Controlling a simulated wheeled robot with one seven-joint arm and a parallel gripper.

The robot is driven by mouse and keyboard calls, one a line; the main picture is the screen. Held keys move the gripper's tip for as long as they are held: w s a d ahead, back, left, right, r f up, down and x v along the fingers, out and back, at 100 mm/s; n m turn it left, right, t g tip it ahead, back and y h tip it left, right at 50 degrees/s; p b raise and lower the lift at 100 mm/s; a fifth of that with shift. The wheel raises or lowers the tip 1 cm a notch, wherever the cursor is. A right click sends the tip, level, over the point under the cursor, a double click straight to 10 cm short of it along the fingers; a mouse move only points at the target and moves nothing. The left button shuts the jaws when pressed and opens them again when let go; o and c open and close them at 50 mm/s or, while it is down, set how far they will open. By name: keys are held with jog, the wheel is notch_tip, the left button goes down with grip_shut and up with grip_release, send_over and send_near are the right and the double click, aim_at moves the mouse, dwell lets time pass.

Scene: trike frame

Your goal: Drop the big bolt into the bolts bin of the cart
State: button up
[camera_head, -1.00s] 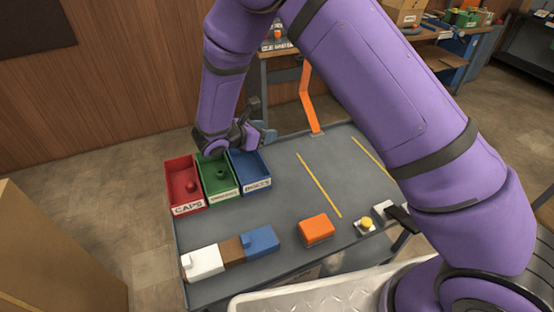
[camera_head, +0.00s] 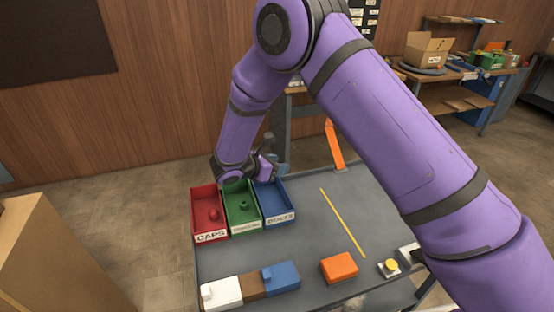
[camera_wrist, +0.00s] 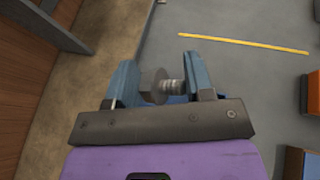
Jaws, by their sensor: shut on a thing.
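The blue bolts bin (camera_head: 280,218) stands at the right end of a row of three bins on the grey cart (camera_head: 310,235). In the head view my gripper (camera_head: 279,160) is at the rear edge of this bin, above it. In the wrist view my gripper (camera_wrist: 163,84) is shut on the big bolt (camera_wrist: 152,86), a grey metal bolt with a hex head and threaded shank, lying crosswise between the two blue-grey fingers. A little blue shows below the bolt there, likely the bin. The bolt cannot be made out in the head view.
The red caps bin (camera_head: 208,222) and the green bin (camera_head: 241,212) stand left of the bolts bin, each with a small part inside. An orange block (camera_head: 339,268), a blue block (camera_head: 284,276) and a white block (camera_head: 220,292) lie along the cart's front. An orange upright (camera_head: 334,145) rises behind.

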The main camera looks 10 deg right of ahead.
jog(key=shift+f, duration=0.2)
jog(key=o, duration=1)
jog(key=shift+o, duration=0.2)
jog(key=v, duration=1)
jog(key=shift+s+a+r, duration=0.15)
jog(key=shift+a, duration=0.15)
